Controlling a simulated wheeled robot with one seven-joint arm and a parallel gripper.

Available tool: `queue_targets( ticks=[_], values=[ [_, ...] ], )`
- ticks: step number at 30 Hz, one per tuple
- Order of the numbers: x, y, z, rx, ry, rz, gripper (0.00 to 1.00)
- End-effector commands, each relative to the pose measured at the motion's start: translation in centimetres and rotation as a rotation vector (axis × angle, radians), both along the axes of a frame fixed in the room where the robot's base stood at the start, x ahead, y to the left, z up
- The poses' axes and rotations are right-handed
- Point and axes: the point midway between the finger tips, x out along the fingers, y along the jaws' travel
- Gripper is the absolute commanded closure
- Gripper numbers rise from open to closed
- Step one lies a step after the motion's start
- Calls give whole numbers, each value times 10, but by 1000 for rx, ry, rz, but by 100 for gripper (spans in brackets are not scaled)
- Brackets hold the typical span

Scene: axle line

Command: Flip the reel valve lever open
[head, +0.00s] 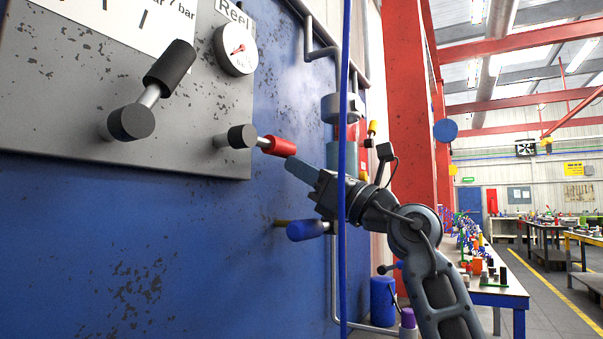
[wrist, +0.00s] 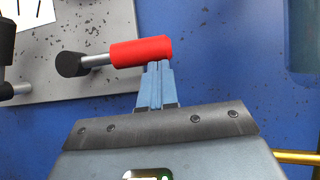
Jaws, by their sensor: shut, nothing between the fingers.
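The reel valve lever (head: 279,146) has a red grip on a short metal rod, set on a dark round hub (head: 242,136) on the grey panel under the "Reel" label. The rod points right and slightly down in the head view. In the wrist view the red grip (wrist: 142,51) lies nearly level, right of its hub (wrist: 71,64). My gripper (head: 290,165) is shut and empty, its blue fingers just below the grip's right end. In the wrist view the fingertips (wrist: 158,66) meet the grip's lower edge; I cannot tell whether they touch it.
A black-gripped lever (head: 170,67) and a pressure gauge (head: 236,49) are on the same grey panel (head: 60,100). A blue vertical hose or pipe (head: 345,250) passes close by my gripper. A blue-ended handle (head: 308,230) sticks out below. The blue wall at lower left is clear.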

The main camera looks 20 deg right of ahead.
Motion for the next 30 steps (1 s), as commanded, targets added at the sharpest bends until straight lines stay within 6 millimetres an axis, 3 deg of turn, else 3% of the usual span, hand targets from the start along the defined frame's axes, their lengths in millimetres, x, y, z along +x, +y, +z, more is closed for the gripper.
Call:
queue_targets(
  ticks=[7,15,30],
  values=[
    [2,-4,13,-109,-81,-2,100],
    [3,-6,42,-305,-222,-3,100],
    [-5,6,91,-620,-452,1,100]
  ],
)
